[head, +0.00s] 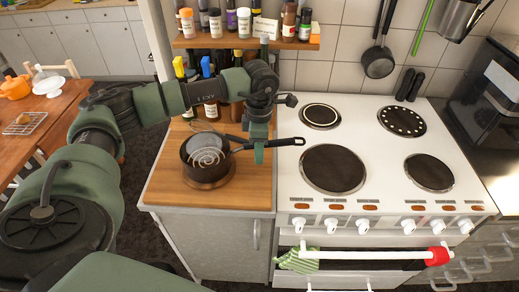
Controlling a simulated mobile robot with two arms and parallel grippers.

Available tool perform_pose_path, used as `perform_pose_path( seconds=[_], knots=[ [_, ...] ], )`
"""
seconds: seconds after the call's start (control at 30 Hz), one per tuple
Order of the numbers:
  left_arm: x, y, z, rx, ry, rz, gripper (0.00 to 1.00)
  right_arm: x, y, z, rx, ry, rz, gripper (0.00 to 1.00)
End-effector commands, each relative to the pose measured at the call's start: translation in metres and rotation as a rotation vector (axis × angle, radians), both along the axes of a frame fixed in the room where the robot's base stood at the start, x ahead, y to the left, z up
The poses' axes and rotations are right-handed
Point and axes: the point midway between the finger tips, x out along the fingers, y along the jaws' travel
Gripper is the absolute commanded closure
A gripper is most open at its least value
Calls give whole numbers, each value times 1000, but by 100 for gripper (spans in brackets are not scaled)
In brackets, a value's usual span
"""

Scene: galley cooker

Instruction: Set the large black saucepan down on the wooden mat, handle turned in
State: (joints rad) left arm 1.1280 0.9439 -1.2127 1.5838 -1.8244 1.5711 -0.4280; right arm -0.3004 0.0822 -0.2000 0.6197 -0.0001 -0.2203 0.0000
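The black saucepan (228,167) is at the middle of the wooden counter left of the cooker. It looks upright, with its long black handle (287,142) pointing right, its end over the cooker's left edge. A pale spiral shape (206,156) shows at the pan. A round brown wooden mat (207,184) shows at the pan's base; I cannot tell whether the pan touches it. My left gripper (259,152) points down at the handle, one finger in front of it. The other finger is hidden, so its grip is unclear. My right gripper is out of view.
The white cooker (385,185) has several dark hotplates, all empty. Bottles (209,100) stand behind the pan, under a spice shelf (246,41). A whisk (203,127) lies close behind the pan. The counter's front left part (167,185) is clear.

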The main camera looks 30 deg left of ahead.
Motion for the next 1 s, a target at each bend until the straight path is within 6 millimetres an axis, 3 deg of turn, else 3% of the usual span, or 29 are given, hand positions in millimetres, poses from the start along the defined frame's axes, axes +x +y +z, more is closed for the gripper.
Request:
perform_pose_path(
  seconds=[0.47, 1.0],
  knots=[
    [1, 0, 9, 0, -4, -1, 57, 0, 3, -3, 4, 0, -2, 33],
    [2, -1, 110, -1, -3, -1, 57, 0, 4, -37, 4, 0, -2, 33]
  ],
)
